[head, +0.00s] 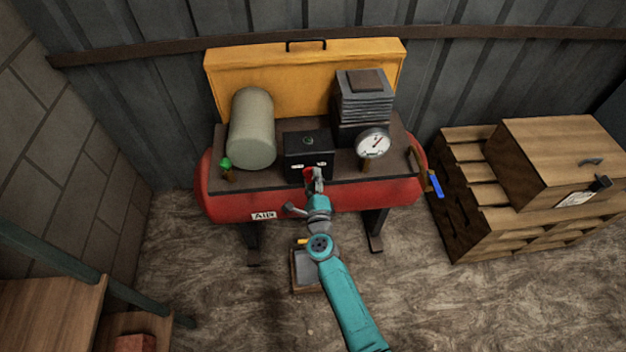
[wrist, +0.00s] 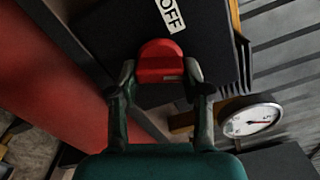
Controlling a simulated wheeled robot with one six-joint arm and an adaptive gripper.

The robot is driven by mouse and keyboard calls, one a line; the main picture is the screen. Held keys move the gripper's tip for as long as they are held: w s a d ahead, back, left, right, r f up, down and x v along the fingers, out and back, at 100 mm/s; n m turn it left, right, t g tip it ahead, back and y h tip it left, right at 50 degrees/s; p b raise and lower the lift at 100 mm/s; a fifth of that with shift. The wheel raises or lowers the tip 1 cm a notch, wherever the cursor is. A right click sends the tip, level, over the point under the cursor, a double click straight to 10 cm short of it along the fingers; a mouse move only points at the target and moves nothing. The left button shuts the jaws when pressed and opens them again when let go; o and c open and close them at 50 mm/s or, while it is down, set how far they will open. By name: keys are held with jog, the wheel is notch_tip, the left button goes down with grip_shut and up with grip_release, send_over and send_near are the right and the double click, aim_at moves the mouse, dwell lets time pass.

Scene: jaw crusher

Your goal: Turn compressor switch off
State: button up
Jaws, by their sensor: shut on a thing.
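The air compressor has a red tank (head: 235,207) under a dark top plate. A black switch box (head: 308,150) stands on the plate and carries a red switch handle (head: 308,174) on its front. In the wrist view the red handle (wrist: 160,62) sits between my fingertips, beside an "OFF" label (wrist: 172,13) on the black box. My gripper (head: 316,182) reaches the box front from below. It also shows in the wrist view (wrist: 160,80), its two fingers closed on the handle's sides. The handle's base is partly hidden.
A round gauge (head: 373,144) stands right of the box, with a grey motor block (head: 363,97) behind it. A green valve (head: 226,163) is at the left and a blue lever (head: 436,184) at the right. Pallets with a wooden box (head: 560,160) stand at the right.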

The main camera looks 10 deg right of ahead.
jog(key=n, duration=0.7)
jog(key=shift+r, duration=0.15)
jog(key=n, duration=0.6)
jog(key=shift+a+r+n, duration=0.1)
jog(key=shift+n, duration=0.3)
jog(key=o, duration=1.2)
jog(key=shift+c, duration=0.2)
jog(key=s, duration=1.2)
